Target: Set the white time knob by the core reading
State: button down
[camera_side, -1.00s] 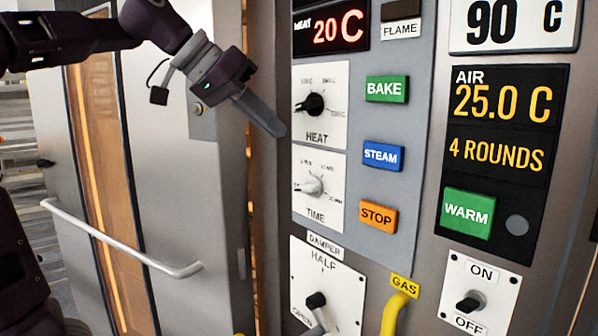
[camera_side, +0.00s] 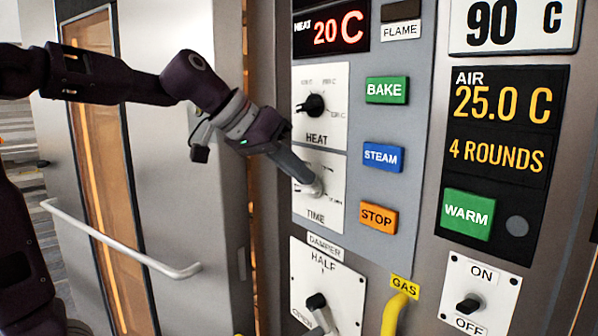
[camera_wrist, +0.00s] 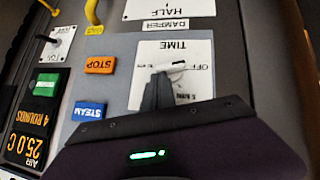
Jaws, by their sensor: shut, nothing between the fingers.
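The white time knob (camera_side: 317,188) is on the white TIME plate (camera_side: 331,208), partly hidden by my gripper in the side view. In the upside-down wrist view the knob (camera_wrist: 172,67) lies crosswise, one end toward the OFF mark. My gripper (camera_side: 307,178) is shut and empty, its tips right at the knob; the wrist view shows the tips (camera_wrist: 158,82) close against it. I cannot tell whether they touch.
The HEAT knob (camera_side: 312,105) is just above; the damper lever (camera_side: 317,302) is below. BAKE (camera_side: 387,90), STEAM (camera_side: 383,157) and STOP (camera_side: 378,217) buttons are to the right. A yellow gas pipe (camera_side: 394,312) sticks out low. The oven door handle (camera_side: 120,240) is at left.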

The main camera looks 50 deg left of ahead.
aim_at(311, 192)
jog(key=shift+d+m+y, duration=0.3)
jog(key=shift+m+y, duration=0.1)
jog(key=shift+y, duration=0.2)
jog(key=shift+d+f+m+y, duration=0.25)
jog(key=shift+d+m+y, duration=0.2)
jog(key=shift+y, duration=0.55)
jog(key=shift+d+f+m+y, duration=0.35)
jog(key=shift+m+y, duration=0.2)
jog(key=shift+y, duration=0.45)
jog(key=m+y, duration=0.1)
jog(key=d+f+y, duration=0.1)
jog(key=y, duration=0.1)
jog(key=shift+f+m, duration=0.1)
jog(key=shift+m, duration=0.3)
jog(key=shift+f, duration=0.5)
